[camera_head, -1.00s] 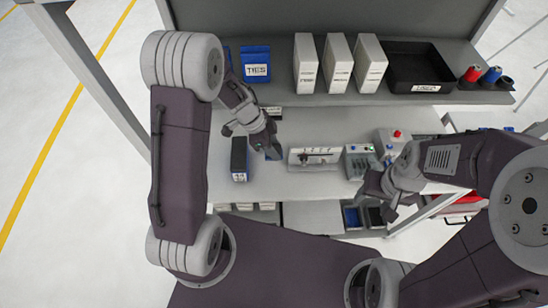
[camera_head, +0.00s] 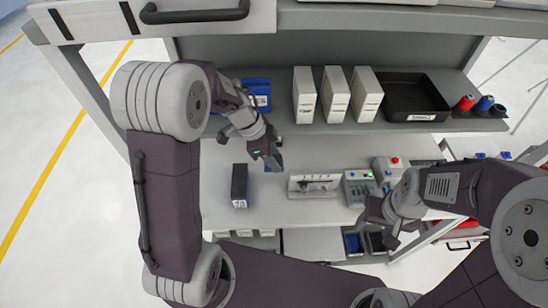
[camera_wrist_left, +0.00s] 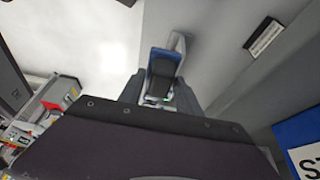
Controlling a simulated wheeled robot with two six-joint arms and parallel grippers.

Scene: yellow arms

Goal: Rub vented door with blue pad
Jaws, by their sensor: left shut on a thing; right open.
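A light grey panel with a black handle and dark slots, likely the vented door (camera_head: 90,18), is cut off by the top edge of the head view. My left gripper (camera_head: 270,158) is above the bench and shut on the blue pad (camera_head: 276,166), which its fingers mostly hide. In the left wrist view the pad (camera_wrist_left: 164,62) sits between the fingers (camera_wrist_left: 160,95), apart from the panel. My right gripper (camera_head: 385,220) is open and empty at the bench's front right.
A black block (camera_head: 240,186), white fixture (camera_head: 315,186) and control box (camera_head: 359,188) stand on the bench (camera_head: 300,150). The shelf behind holds blue bins (camera_head: 257,86), white binders (camera_head: 336,95), a black tray (camera_head: 415,98) and spools (camera_head: 485,104). A grey frame post (camera_head: 85,90) stands at left.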

